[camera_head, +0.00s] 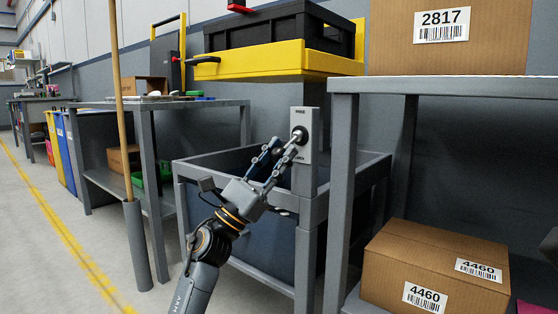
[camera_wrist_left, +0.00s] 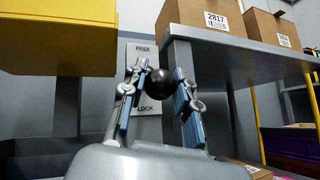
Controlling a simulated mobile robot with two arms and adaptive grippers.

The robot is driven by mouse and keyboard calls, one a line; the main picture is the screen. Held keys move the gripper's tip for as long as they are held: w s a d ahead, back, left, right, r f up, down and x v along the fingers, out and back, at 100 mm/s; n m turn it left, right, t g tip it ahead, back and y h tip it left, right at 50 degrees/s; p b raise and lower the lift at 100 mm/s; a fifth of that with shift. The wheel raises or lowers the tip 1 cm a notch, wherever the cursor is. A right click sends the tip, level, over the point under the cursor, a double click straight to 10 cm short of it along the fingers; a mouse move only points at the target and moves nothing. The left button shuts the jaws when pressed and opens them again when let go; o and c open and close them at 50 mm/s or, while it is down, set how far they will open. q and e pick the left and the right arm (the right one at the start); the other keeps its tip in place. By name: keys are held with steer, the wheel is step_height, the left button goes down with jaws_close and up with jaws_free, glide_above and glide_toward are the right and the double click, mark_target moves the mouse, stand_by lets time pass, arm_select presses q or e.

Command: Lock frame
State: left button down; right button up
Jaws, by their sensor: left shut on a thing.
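A grey upright panel (camera_head: 309,150) is fixed at the corner post of the grey cart, below the yellow tray. It reads "FREE" at its top and "LOCK" at its bottom; the wrist view shows this plate (camera_wrist_left: 143,104) too. A round black knob (camera_wrist_left: 160,84) stands out in front of the plate. My left gripper (camera_head: 290,147) reaches up to the panel and is shut on the knob, with one blue-padded finger on each side. In the head view the fingers partly cover the knob and the lower label. How the knob's lever is angled is hidden. My right gripper is not in view.
The grey cart (camera_head: 368,167) has a deep blue-grey bin. A yellow tray (camera_head: 262,62) with a black crate (camera_head: 280,30) overhangs the panel. A grey shelf table (camera_head: 450,84) with cartons stands close on the right. A wooden pole (camera_head: 119,100) stands at left.

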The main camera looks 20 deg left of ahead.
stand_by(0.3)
arm_select(q)
steer(key=c, duration=1)
jaws_free()
steer(key=shift+s+a+f, duration=0.1)
steer(key=shift+f, duration=0.05)
steer(key=v, duration=1.1)
steer(key=shift+s+a+f, duration=0.15)
steer(key=shift+a+f, duration=0.05)
steer(key=shift+f, duration=0.05)
